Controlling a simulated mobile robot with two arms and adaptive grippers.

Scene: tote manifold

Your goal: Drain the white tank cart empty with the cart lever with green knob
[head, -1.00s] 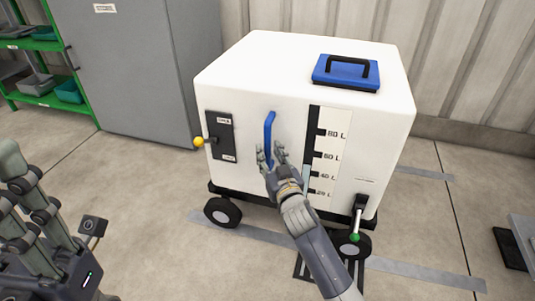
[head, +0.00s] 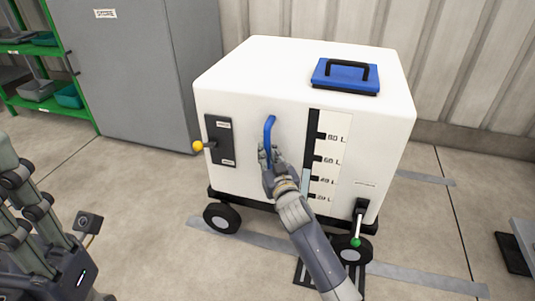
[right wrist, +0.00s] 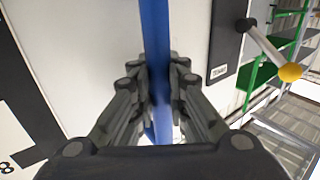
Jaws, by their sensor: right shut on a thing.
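The white tank cart (head: 250,90) stands on black wheels in the middle of the head view. The cart lever (head: 359,222) hangs down at its lower right, with its green knob (head: 356,243) at the bottom end. A gauge strip (head: 322,160) marked in litres shows pale blue in its lower part. My right gripper (head: 267,157) is shut on the blue handle (head: 269,133) on the front face; the handle also passes between its fingers in the right wrist view (right wrist: 155,40). My left gripper (head: 35,225) is partly in view at the left edge; its jaw state is unclear.
A yellow-knobbed lever (head: 198,146) on a black plate (head: 220,141) sits at the cart's front left. A blue lid (head: 345,85) is on top. A grey cabinet (head: 150,70) and green shelf (head: 40,106) stand behind left.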

